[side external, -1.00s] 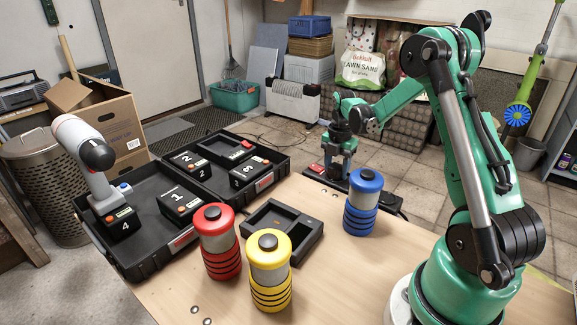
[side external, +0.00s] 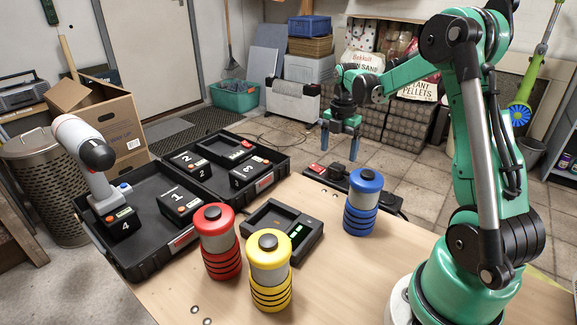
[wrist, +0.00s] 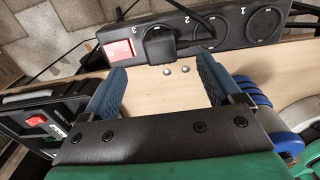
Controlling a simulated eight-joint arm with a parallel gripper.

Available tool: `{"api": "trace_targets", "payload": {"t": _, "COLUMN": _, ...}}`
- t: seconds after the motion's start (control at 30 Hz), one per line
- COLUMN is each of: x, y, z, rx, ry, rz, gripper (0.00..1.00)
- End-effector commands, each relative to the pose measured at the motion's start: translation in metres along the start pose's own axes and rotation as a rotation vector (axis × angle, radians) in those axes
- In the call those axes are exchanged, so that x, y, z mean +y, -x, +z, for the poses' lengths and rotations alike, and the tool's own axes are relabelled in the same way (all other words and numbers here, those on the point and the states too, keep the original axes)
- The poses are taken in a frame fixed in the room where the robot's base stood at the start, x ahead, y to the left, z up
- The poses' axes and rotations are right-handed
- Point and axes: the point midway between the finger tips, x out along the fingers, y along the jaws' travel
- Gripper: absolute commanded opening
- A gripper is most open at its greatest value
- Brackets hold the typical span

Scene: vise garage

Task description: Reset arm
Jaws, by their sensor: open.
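My gripper (side external: 340,146) is a green arm's end with two blue fingers. Sockets 1 and 2 are empty.
Red (side external: 218,240), yellow (side external: 269,270) and blue (side external: 362,203) canisters stand on the table. A black charger (side external: 285,232) with green lights lies among them. Black trays (side external: 150,265) with numbered battery packs and a drill (side external: 88,160) are at the left.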

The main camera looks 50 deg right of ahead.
Motion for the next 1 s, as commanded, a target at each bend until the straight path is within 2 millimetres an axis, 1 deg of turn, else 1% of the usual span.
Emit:
{"api": "trace_targets", "payload": {"t": 0.3, "x": 0.001, "y": 0.002, "z": -0.002, "rx": -0.002, "ry": -0.008, "rz": 0.003, "gripper": 0.85}}
{"api": "trace_targets", "payload": {"t": 0.37, "x": 0.002, "y": 0.006, "z": -0.007, "rx": -0.009, "ry": -0.035, "rz": 0.012, "gripper": 0.85}}
{"api": "trace_targets", "payload": {"t": 0.43, "x": 0.005, "y": 0.015, "z": -0.020, "rx": -0.023, "ry": -0.101, "rz": 0.037, "gripper": 0.85}}
{"api": "trace_targets", "payload": {"t": 0.47, "x": 0.006, "y": 0.020, "z": -0.028, "rx": -0.029, "ry": -0.142, "rz": 0.052, "gripper": 0.85}}
{"api": "trace_targets", "payload": {"t": 0.57, "x": 0.009, "y": 0.039, "z": -0.061, "rx": -0.045, "ry": -0.323, "rz": 0.127, "gripper": 0.85}}
{"api": "trace_targets", "payload": {"t": 0.6, "x": 0.009, "y": 0.046, "z": -0.076, "rx": -0.044, "ry": -0.408, "rz": 0.165, "gripper": 0.85}}
{"api": "trace_targets", "payload": {"t": 0.67, "x": 0.007, "y": 0.056, "z": -0.098, "rx": -0.031, "ry": -0.539, "rz": 0.223, "gripper": 0.85}}
{"api": "trace_targets", "payload": {"t": 0.7, "x": 0.005, "y": 0.061, "z": -0.113, "rx": -0.015, "ry": -0.626, "rz": 0.262, "gripper": 0.85}}
{"api": "trace_targets", "payload": {"t": 0.77, "x": 0.000, "y": 0.068, "z": -0.134, "rx": 0.021, "ry": -0.756, "rz": 0.319, "gripper": 0.85}}
{"api": "trace_targets", "payload": {"t": 0.8, "x": -0.004, "y": 0.071, "z": -0.147, "rx": 0.052, "ry": -0.842, "rz": 0.353, "gripper": 0.85}}
{"api": "trace_targets", "payload": {"t": 0.9, "x": -0.016, "y": 0.075, "z": -0.178, "rx": 0.154, "ry": -1.051, "rz": 0.428, "gripper": 0.85}}
{"api": "trace_targets", "payload": {"t": 1.0, "x": -0.028, "y": 0.075, "z": -0.203, "rx": 0.270, "ry": -1.233, "rz": 0.471, "gripper": 0.85}}
